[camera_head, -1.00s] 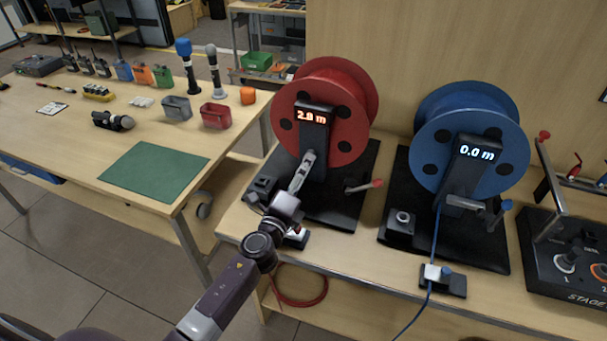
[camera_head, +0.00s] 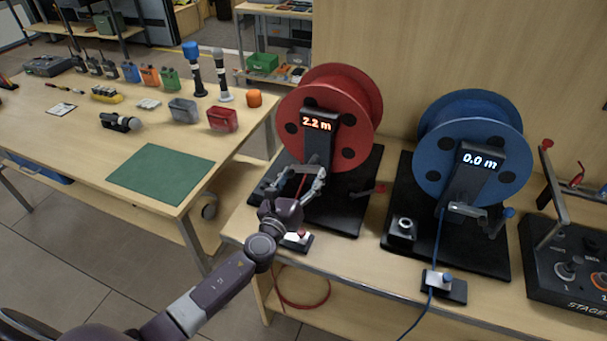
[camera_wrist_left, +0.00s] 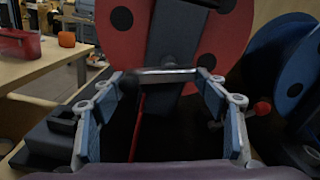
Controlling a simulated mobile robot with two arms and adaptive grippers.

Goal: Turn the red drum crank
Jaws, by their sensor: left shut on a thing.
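The red drum (camera_head: 330,110) stands upright on a black base, and its display (camera_head: 318,123) reads 2.2 m. The red drum crank has a red-tipped handle (camera_head: 378,189), low on the right of the drum; the red tip also shows in the left wrist view (camera_wrist_left: 262,107). My left gripper (camera_head: 303,173) is in front of the drum's post. The fingers partly hide the crank. My right gripper is out of view.
The blue drum (camera_head: 470,145), reading 0.0 m, stands close on the right with its own crank. A control box (camera_head: 575,265) is at the far right. A table with a green mat (camera_head: 162,173) and several small items is on the left.

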